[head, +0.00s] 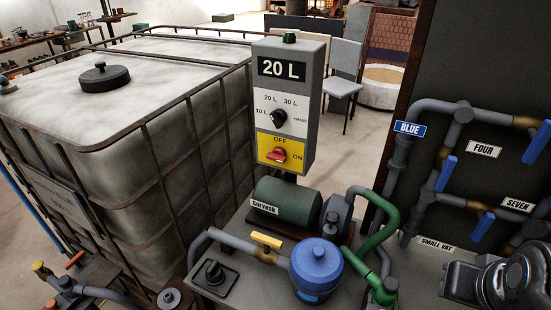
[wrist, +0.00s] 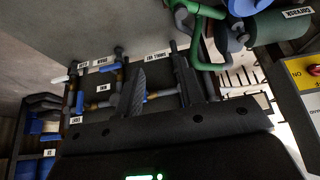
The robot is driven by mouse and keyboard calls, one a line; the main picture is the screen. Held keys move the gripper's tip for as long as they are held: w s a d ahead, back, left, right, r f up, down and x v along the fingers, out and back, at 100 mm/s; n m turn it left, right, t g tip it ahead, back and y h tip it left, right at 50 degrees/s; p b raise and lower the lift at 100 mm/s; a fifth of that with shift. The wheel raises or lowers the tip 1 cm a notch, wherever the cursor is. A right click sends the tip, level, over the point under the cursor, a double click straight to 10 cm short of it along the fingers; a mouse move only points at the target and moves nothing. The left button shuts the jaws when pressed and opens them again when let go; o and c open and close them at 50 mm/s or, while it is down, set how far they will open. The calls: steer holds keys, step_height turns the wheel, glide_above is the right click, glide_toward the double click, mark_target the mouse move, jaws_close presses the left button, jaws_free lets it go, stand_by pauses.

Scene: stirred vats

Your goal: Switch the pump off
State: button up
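The grey control box (head: 315,110) stands upright in the middle of the head view, with a "20 L" display and a black dial (head: 279,117). Below, on a yellow plate marked OFF at the top and ON at the right, sits the red switch (head: 278,155). Its handle lies roughly sideways, in line with ON. The green pump (head: 287,205) is below the box; it also shows at the top right of the wrist view (wrist: 275,28). My gripper (wrist: 160,82) is open and empty, pointing at the pipework, away from the switch. The switch is partly visible at the wrist view's right edge (wrist: 315,70).
A large caged tank (head: 100,110) fills the left. A blue-lidded filter (head: 316,262), a yellow-handled valve (head: 266,240) and green hose (head: 378,235) crowd below the box. A pipe panel with blue valve handles (head: 447,173) stands right. The space before the box face looks clear.

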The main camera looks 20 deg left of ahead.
steer(key=w+a+f+n+g+h, duration=0.1)
steer(key=w+a+f+n+h, duration=0.1)
steer(key=w, duration=0.4)
steer(key=w+a+f+n+h, duration=0.2)
steer(key=w+h, duration=0.1)
steer(key=w, duration=0.2)
steer(key=n+t+y, duration=0.5)
steer(key=n+t, duration=0.8)
steer(key=n, duration=0.1)
glide_toward(274, 160)
steer(key=w, duration=0.8)
steer(key=shift+w, duration=0.3)
jaws_close()
